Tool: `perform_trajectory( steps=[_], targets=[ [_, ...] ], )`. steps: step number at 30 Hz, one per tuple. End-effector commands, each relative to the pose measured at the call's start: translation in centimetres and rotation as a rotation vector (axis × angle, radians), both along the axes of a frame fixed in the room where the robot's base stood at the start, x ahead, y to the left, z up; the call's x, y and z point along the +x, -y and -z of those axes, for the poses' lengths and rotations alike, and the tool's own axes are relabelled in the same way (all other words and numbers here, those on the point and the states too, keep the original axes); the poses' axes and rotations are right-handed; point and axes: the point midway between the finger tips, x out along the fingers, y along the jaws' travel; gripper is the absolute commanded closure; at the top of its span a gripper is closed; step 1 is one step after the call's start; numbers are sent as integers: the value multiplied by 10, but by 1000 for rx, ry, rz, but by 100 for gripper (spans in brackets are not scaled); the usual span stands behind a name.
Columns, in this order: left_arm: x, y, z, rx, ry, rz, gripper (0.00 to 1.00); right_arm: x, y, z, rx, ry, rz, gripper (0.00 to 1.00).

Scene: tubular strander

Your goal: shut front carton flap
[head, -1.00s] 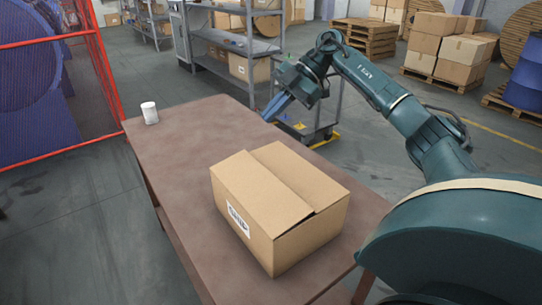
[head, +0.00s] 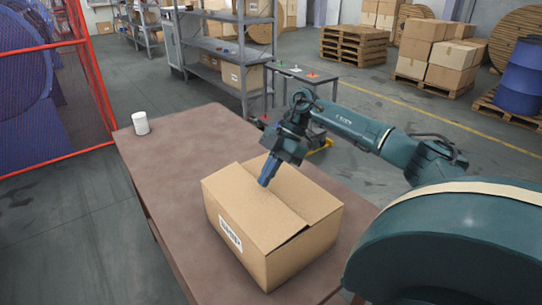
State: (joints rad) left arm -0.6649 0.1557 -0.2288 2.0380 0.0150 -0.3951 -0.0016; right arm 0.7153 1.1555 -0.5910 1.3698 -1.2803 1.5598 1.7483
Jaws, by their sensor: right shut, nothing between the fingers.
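A brown carton (head: 285,255) with a white printed label (head: 230,235) stands on the brown table (head: 165,165). Its two large top flaps look folded down, the left one (head: 238,207) and the right one (head: 300,190). A dark gap shows along the seam at the near right end. My right gripper (head: 265,183) is shut and empty, pointing down at the seam near the far part of the carton top. I cannot tell whether its fingertips touch the flaps. My left gripper is not in view.
A white cup (head: 140,123) stands at the table's far left corner. A red mesh fence (head: 95,75) is on the left. Behind are a grey shelf rack (head: 235,50) and a small dark table (head: 300,75).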

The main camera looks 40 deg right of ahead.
Motion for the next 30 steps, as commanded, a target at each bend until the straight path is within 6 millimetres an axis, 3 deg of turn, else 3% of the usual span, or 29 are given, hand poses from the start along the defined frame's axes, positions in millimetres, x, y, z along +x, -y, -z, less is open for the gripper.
perform_trajectory(
  steps=[6, 16, 24, 30],
  targets=[
    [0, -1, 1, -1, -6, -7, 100, 0, 2, 14, 0, 0, 0, 100],
    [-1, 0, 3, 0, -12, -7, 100, 0, 3, 16, 2, 0, 0, 100],
    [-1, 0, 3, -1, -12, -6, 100, -1, 9, 34, 148, 13, 2, 100],
    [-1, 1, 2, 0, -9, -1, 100, -1, 9, 37, 179, 21, -1, 100]
  ],
)
